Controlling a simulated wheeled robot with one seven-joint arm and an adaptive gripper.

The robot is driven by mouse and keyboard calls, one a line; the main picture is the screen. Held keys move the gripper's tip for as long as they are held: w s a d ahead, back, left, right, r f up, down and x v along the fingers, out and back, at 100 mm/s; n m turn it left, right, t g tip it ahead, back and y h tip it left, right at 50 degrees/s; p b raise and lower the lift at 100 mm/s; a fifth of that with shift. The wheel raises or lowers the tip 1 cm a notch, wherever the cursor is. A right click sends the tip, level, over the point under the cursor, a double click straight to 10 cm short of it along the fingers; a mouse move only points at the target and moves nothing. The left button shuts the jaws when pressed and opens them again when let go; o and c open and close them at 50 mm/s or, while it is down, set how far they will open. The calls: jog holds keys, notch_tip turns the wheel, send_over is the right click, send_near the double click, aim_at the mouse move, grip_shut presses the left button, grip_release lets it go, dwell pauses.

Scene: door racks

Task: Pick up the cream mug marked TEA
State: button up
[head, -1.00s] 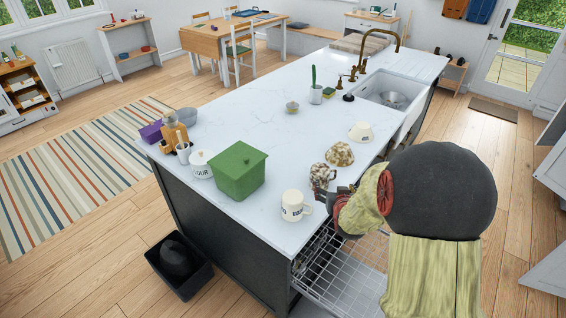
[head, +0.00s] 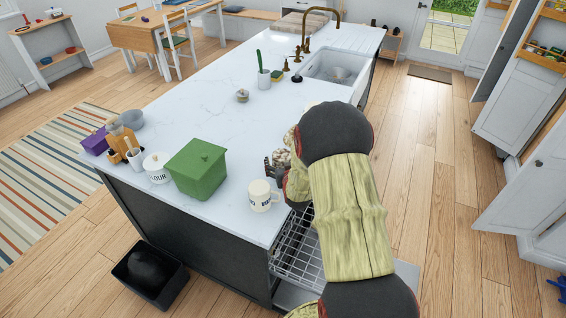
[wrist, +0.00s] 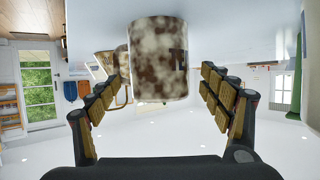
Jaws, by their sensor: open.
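A cream mug (head: 263,197) with dark lettering, too small to read surely, stands upright near the counter's front edge, right of the green box. My gripper (head: 275,165) is beyond it, low over the counter. In the wrist view, which looks upside down, my gripper (wrist: 160,88) is open, with a finger on each side of a brown-and-cream mottled mug (wrist: 158,60). A gap shows on both sides. Dark marking, partly cut off, shows at its right edge. In the head view the mottled mug (head: 282,158) is mostly hidden by my gripper and arm.
A green lidded box (head: 196,170), a white flour canister (head: 157,168) and utensils stand to the left. An open wire rack (head: 293,250) juts out below the counter edge. Another mottled thing (wrist: 121,62) shows behind the mottled mug.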

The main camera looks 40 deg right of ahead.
jog(key=shift+w+d+f, duration=0.2)
jog(key=shift+w+d, duration=0.1)
jog(key=shift+w, duration=0.15)
jog(key=shift+c, duration=0.2)
jog(key=c, duration=1.4)
jog(key=shift+c, duration=0.3)
jog(key=shift+r, duration=0.1)
